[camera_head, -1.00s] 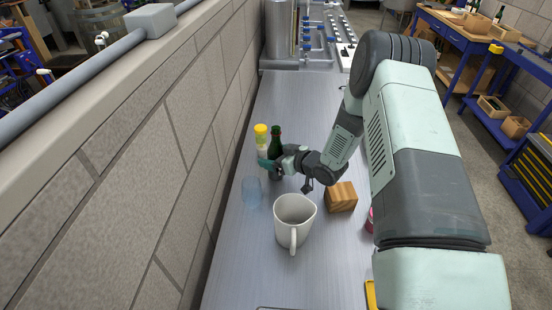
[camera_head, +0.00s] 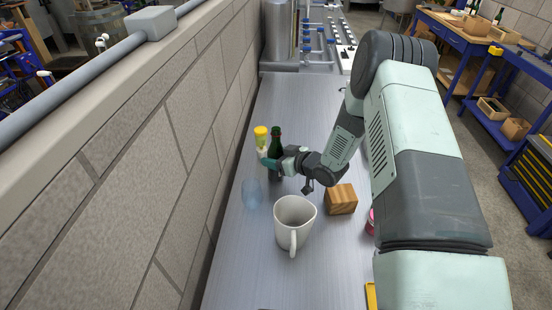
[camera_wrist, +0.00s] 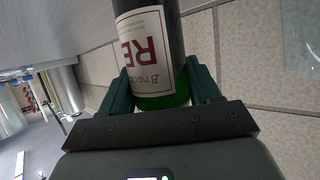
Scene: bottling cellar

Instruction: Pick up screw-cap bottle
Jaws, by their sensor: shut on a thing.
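The screw-cap bottle (camera_head: 277,141) is dark green and stands upright beside the wall, partly hidden by my gripper in the head view. In the wrist view the bottle (camera_wrist: 152,45) has a white label with red letters and lies between my two fingers. My gripper (camera_wrist: 160,88) is shut on it, one finger on each side. In the head view my gripper (camera_head: 271,163) reaches the bottle from the right. I cannot tell whether the bottle's base touches the counter.
A yellow-capped container (camera_head: 261,138) stands close to the bottle's left. A clear blue glass (camera_head: 251,193), a white mug (camera_head: 294,222) and a wooden block (camera_head: 341,199) stand nearer on the metal counter (camera_head: 238,262). A stone wall (camera_head: 150,150) runs along the left. The counter beyond the bottle is clear.

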